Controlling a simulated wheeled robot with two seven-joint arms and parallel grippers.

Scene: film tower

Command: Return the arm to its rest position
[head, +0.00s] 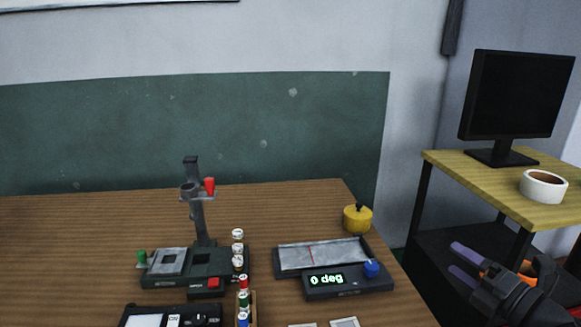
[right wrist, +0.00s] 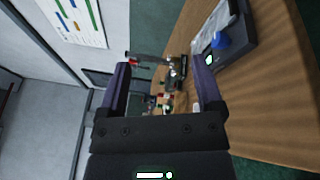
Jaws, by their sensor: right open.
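My right gripper (head: 456,260) is at the lower right of the head view, off the table's right side and in front of the yellow-topped stand. Its two purple fingers are apart with nothing between them. In the right wrist view the open fingers (right wrist: 160,78) frame the distant table top with the tower device beyond them. My right arm (head: 515,295) comes in from the lower right corner. My left gripper and left arm do not show.
The brown table (head: 90,235) bears a tower device (head: 196,220), a tray device reading "0 deg" (head: 350,283), a yellow pot (head: 357,219) and several small bottles. A yellow-topped stand (head: 470,178) at right holds a monitor (head: 517,95) and a tape roll (head: 543,186).

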